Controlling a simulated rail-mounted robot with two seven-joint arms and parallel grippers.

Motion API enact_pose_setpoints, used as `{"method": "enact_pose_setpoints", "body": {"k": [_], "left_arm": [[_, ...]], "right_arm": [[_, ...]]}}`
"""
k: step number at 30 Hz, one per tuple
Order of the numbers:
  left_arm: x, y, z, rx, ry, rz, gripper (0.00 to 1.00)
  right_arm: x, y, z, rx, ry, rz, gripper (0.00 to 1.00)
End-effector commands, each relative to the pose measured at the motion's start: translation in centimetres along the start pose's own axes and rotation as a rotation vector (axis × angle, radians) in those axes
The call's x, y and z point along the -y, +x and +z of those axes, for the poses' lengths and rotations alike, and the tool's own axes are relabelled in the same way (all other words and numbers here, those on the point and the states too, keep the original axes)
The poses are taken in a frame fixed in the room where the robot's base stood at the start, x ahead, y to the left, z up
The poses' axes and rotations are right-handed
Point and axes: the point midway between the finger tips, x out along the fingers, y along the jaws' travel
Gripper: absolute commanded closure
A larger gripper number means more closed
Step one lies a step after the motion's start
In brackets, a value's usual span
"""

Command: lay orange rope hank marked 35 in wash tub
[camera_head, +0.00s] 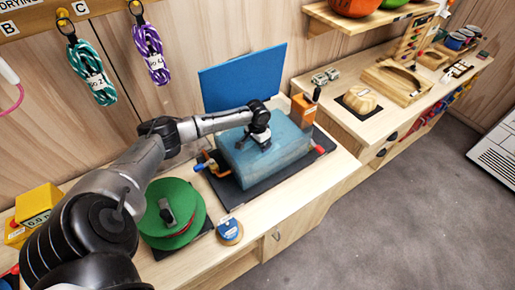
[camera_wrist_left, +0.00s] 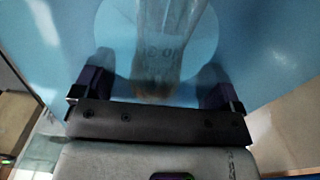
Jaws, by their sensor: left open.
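The wash tub (camera_head: 285,155) is a translucent blue box on a dark mat, in the middle of the head view. My left gripper (camera_head: 261,140) is over the tub with its fingers pointing down. In the left wrist view the fingers (camera_wrist_left: 156,88) are spread apart. Between and beyond them lies a pale, brownish elongated thing with a faint label (camera_wrist_left: 165,45), against the tub's blue. It may be the rope hank, but its colour is washed out and I cannot read the label. My right gripper is not in view.
A blue panel (camera_head: 243,75) stands upright behind the tub. A teal hank (camera_head: 92,75) and a purple hank (camera_head: 149,52) hang on the rack. A green reel (camera_head: 172,215) and a blue-topped tape roll (camera_head: 229,231) sit in front left. An orange box (camera_head: 303,110) stands at the tub's right.

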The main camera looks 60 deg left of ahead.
Motion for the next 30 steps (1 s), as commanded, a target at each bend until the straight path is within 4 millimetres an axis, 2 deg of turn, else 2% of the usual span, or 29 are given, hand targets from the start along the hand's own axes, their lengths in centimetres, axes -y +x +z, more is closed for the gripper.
{"method": "enact_pose_setpoints", "body": {"k": [1,6,15,21,30], "left_arm": [[0.0,-1.3,0.0,-0.002,0.002,-0.001,0.09],[0.0,-4.6,0.0,-0.002,0.001,-0.001,0.09],[0.0,-8.7,0.0,-0.002,0.000,0.000,0.09],[0.0,-9.8,0.0,0.000,0.000,0.000,0.09],[0.0,-9.9,0.0,0.000,0.000,0.001,0.09]], "right_arm": [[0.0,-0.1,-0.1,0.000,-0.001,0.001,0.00],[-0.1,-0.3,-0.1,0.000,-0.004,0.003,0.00],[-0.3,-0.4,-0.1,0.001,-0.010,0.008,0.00],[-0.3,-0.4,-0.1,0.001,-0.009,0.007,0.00],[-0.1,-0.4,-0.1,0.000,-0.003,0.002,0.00]]}}
